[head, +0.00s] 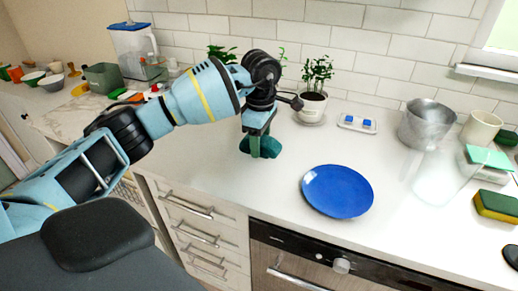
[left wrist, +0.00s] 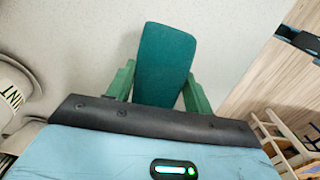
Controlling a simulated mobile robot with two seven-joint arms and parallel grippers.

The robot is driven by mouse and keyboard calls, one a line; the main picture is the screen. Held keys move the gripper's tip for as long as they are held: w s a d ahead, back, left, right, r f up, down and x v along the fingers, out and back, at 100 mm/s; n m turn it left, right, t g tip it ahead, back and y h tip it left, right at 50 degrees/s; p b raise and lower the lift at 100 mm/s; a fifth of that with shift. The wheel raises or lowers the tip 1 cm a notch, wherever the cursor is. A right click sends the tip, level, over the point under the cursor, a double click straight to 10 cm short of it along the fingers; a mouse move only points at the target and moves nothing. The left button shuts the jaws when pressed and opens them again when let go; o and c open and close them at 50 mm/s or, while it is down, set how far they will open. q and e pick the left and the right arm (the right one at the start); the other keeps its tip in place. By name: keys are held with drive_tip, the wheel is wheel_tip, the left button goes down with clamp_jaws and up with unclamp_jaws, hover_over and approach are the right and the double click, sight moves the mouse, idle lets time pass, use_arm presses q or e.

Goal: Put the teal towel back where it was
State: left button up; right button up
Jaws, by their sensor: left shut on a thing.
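The teal towel (left wrist: 165,62) shows in the left wrist view as a folded dark teal block between the two green fingers. My left gripper (left wrist: 160,88) is shut on it. In the head view the towel (head: 262,148) is at the lower end of my left gripper (head: 259,135), over the white counter near its front edge. I cannot tell whether the towel touches the counter. My right gripper is not in view.
A blue plate (head: 338,191) lies on the counter to the right of the towel. A potted plant (head: 313,103), a small tray with blue pieces (head: 357,123) and a metal pot (head: 426,124) stand behind. A green-yellow sponge (head: 497,206) lies at right. Drawers (head: 196,209) are below the counter.

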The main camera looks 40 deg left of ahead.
use_arm(q)
drive_tip(key=shift+w+a, duration=0.15)
drive_tip(key=shift+a, duration=0.05)
drive_tip(key=shift+a+f, duration=0.15)
drive_tip(key=shift+f, duration=1.6)
drive_tip(key=shift+f, duration=0.15)
drive_tip(key=o, duration=0.9)
wheel_tip(320, 180, up, 12)
drive_tip(key=shift+r, duration=0.15)
